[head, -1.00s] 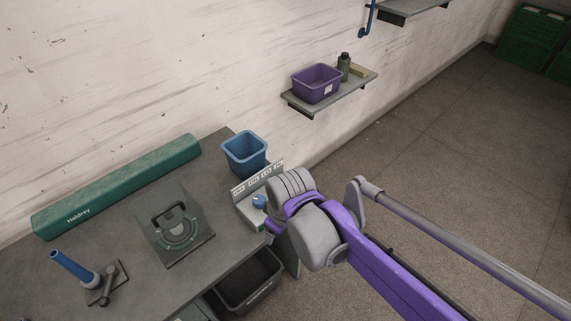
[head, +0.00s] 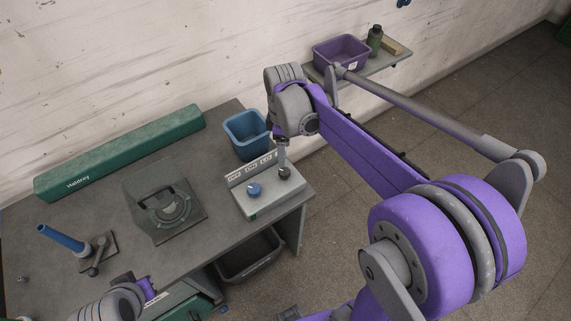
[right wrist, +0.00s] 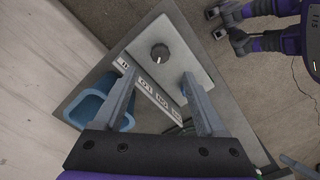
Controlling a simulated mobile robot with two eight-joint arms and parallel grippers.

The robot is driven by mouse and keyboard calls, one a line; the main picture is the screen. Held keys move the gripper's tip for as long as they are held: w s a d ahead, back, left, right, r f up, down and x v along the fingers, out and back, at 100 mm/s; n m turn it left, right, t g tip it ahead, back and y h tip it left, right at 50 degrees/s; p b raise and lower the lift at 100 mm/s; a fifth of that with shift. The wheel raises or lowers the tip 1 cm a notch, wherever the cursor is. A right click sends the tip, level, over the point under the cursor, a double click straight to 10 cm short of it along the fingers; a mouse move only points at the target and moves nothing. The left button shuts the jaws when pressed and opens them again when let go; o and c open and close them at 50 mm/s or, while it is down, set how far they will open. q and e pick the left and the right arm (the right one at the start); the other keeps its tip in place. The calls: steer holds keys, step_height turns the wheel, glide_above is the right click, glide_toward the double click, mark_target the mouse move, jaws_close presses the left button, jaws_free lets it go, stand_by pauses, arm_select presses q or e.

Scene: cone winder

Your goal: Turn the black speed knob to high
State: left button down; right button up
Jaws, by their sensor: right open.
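The black speed knob (head: 284,172) sits on the right part of a light grey control box (head: 262,204) at the table's right end. My right gripper (head: 283,155) is just above the knob in the head view, pointing down. In the right wrist view its fingers (right wrist: 160,78) are apart, with the knob beyond their tips, and nothing is between them. My left gripper (head: 138,284) is low at the left; its fingers are unclear.
A blue knob (head: 254,189) sits left of the black one. A label strip (head: 250,169) stands behind the knobs, its words hard to read. A blue bin (head: 246,134) is close behind the box. A dark handled plate (head: 165,207) lies farther left.

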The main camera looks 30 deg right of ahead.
mark_target(285, 171)
step_height(285, 171, down, 10)
steer(key=shift+r+b, duration=0.25)
steer(key=shift+b, duration=0.05)
jaws_close()
stand_by(0.4)
